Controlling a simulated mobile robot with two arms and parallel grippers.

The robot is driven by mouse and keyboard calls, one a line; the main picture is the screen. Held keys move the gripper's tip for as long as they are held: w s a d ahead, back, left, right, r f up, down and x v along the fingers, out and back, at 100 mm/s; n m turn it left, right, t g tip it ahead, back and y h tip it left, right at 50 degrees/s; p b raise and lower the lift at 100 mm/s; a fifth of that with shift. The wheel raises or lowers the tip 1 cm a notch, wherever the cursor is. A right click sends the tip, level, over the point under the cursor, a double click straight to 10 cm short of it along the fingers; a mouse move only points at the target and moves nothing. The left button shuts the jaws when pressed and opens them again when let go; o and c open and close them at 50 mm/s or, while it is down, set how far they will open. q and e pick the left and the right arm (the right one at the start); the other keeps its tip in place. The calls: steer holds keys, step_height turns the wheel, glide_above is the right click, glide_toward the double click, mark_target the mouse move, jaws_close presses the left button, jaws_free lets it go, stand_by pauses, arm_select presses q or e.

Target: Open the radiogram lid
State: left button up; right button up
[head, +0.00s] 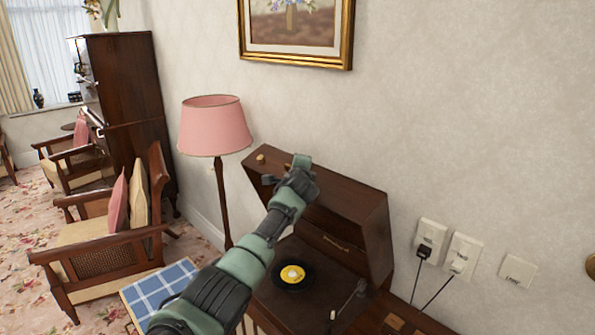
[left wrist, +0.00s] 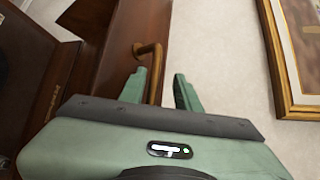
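The dark wooden radiogram lid (head: 352,205) stands raised against the wall in the head view. The turntable deck (head: 262,300) below it is uncovered, with a black record (head: 292,278) on it. My left gripper (head: 287,171) is at the raised edge of the lid. In the left wrist view, my left gripper (left wrist: 160,84) has its fingers apart. Contact with the handle cannot be told. My right gripper is not in view.
A pink-shaded floor lamp (head: 215,126) stands left of the radiogram. A wooden armchair (head: 110,230) and a blue checked surface (head: 160,292) are at the left. A gold-framed picture (head: 297,30) hangs above. Wall sockets (head: 462,255) with plugs and cords are at the right.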

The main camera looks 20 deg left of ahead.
arm_select(q)
steer(key=shift+s+f, duration=0.15)
steer(key=shift+f, duration=0.1)
steer(key=shift+s+d, duration=0.15)
steer(key=shift+s, duration=0.25)
steer(key=b+v, duration=0.1)
steer(key=v, duration=0.6)
steer(key=shift+w+r, duration=0.1)
steer(key=shift+r, duration=0.1)
steer(key=shift+f, duration=0.1)
